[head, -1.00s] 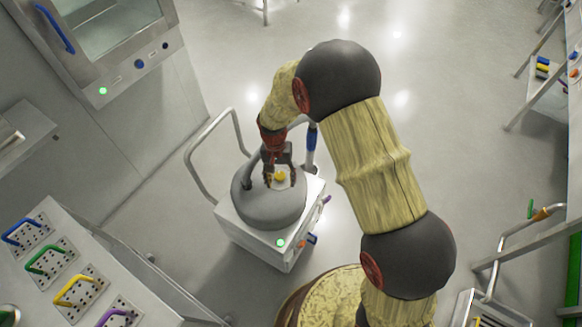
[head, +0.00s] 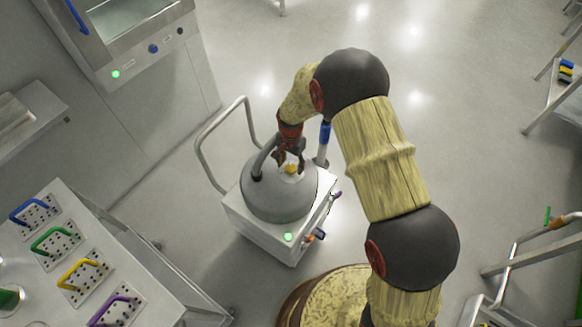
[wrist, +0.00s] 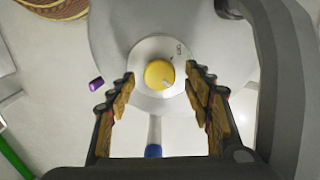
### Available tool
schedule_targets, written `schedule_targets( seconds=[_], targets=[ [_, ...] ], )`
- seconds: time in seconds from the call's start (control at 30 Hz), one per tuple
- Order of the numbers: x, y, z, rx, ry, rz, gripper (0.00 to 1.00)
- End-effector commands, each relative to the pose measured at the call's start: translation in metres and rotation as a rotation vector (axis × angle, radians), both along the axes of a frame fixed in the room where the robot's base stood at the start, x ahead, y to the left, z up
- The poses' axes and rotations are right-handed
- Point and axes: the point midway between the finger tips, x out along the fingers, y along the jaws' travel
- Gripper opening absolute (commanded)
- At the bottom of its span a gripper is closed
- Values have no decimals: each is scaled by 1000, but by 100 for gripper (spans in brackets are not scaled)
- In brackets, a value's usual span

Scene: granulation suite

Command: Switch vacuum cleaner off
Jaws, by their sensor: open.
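The vacuum cleaner (head: 262,198) is a grey dome on a white wheeled base, with a bent grey push handle behind it. On the dome's top is a yellow knob (wrist: 159,74) on a pale round plate with small markings; it also shows in the head view (head: 291,169). A green light (head: 288,237) glows on the base's front. My gripper (wrist: 163,82) is open above the dome, one finger on each side of the knob with gaps between. It also shows in the head view (head: 289,163). I cannot tell the exact height of the fingertips over the plate.
A grey hose (wrist: 285,70) rises close beside my gripper. A bench (head: 150,255) with colored handles stands at the left, and a cabinet (head: 125,35) at the upper left. A rack (head: 555,95) is at the right. The floor behind the vacuum is clear.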

Motion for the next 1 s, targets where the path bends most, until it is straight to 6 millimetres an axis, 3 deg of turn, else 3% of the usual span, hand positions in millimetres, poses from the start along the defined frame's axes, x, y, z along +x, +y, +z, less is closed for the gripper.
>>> schedule_targets(
  seconds=[0.1, 0.37, 1.0],
  targets=[
    [0, 0, -10, 0, 0, 0, 51],
    [0, 0, -10, 0, -1, 1, 50],
    [0, 0, -11, 1, -1, 1, 14]
  ],
)
